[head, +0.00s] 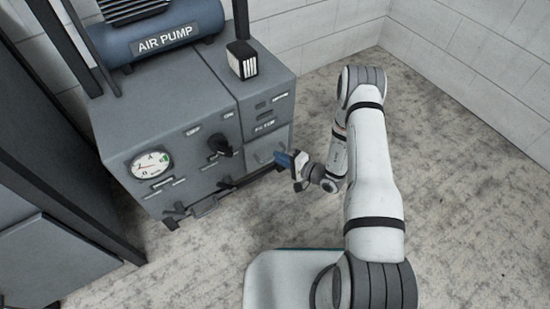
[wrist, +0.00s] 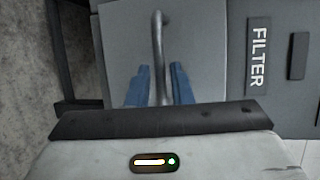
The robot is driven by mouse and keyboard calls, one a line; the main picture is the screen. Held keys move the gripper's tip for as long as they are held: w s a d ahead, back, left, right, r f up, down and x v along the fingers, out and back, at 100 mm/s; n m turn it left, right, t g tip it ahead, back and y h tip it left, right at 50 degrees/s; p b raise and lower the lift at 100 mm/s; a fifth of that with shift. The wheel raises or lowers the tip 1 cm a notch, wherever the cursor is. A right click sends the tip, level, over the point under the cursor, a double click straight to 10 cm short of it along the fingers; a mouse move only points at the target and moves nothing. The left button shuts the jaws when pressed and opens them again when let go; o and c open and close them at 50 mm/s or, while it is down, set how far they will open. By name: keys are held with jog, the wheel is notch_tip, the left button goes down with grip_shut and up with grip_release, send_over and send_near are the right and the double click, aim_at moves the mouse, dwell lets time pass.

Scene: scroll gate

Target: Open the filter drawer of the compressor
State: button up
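The compressor (head: 185,105) is a grey cabinet with a blue "AIR PUMP" tank on top. Its filter drawer (head: 262,152) is a grey front panel at the right end, below the "FILTER" label; it looks closed. In the wrist view, the drawer front (wrist: 122,45) carries a grey bar handle (wrist: 158,35). My gripper (head: 283,159) is at the drawer front, with its fingers pointing at it. In the wrist view, my gripper's blue fingers (wrist: 161,78) stand on either side of the handle, with a gap on both sides. The handle's lower part is hidden behind my gripper.
The cabinet front also has a gauge (head: 151,165), a black knob (head: 219,146) and low levers (head: 174,213). A small black-and-white box (head: 242,59) stands on top. A dark cabinet (head: 45,250) is at the left. Floor (head: 470,200) at the right is clear.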

jog(key=shift+b+x, duration=0.35)
jog(key=shift+x, duration=1.25)
jog(key=shift+c, duration=0.3)
grip_shut()
jog(key=shift+s, duration=0.1)
